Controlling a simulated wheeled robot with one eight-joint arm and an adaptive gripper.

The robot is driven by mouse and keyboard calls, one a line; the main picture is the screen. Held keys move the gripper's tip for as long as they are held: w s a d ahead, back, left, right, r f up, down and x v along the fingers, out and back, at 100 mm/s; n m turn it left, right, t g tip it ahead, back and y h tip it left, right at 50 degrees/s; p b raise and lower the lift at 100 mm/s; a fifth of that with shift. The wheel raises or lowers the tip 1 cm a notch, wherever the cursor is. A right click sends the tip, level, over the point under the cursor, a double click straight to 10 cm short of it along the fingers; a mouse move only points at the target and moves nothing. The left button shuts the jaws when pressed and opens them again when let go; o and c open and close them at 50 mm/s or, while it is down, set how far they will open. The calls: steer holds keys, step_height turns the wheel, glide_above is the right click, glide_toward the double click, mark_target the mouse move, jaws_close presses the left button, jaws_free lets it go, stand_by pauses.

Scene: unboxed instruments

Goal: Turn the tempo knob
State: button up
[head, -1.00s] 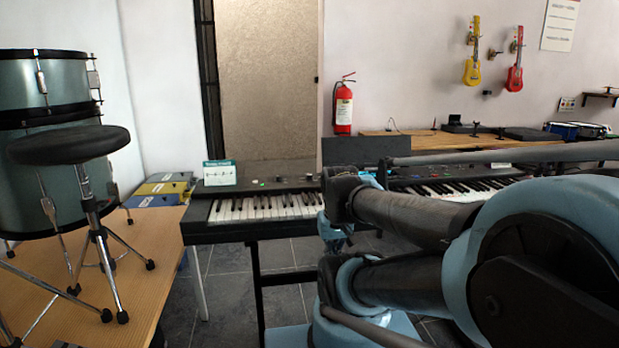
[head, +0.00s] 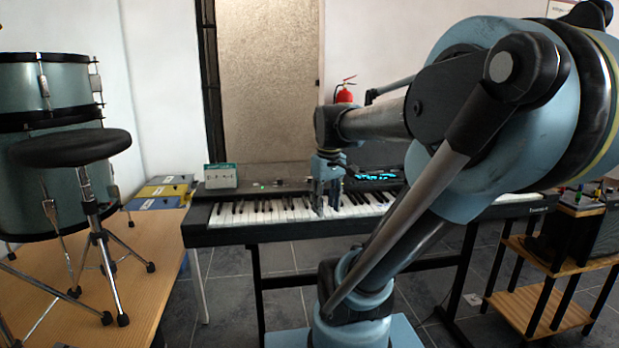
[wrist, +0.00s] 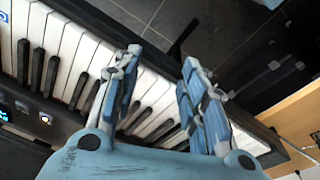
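The black keyboard (head: 215,232) with white and black keys stands on a dark stand across the middle of the head view. Its rear panel carries small controls (head: 262,184) on the left and a lit cyan display (head: 375,176) behind my gripper. I cannot tell which control is the tempo knob. My gripper (head: 327,212) points down over the keys, in front of the panel. In the wrist view its two blue fingers (wrist: 163,58) are apart with nothing between them, above the keys (wrist: 62,45). Lit panel controls (wrist: 45,118) show at that view's left edge.
A green and white card (head: 221,176) stands on the keyboard's left end. A stool (head: 70,146) and drums stand on a wooden platform (head: 150,240) at left. A wooden shelf unit (head: 540,295) holding gear is at right. Tiled floor shows below the keyboard.

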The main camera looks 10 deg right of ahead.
steer(key=w+r+n, duration=0.5)
steer(key=w+r, duration=0.6)
steer(key=w, duration=0.3)
step_height(320, 180, up, 6)
steer(key=n+g, duration=0.2)
steer(key=n, duration=0.2)
glide_above(310, 178)
steer(key=f, duration=1.7)
steer(key=shift+w+d+f, duration=0.1)
steer(key=shift+w+f, duration=0.1)
jaws_close()
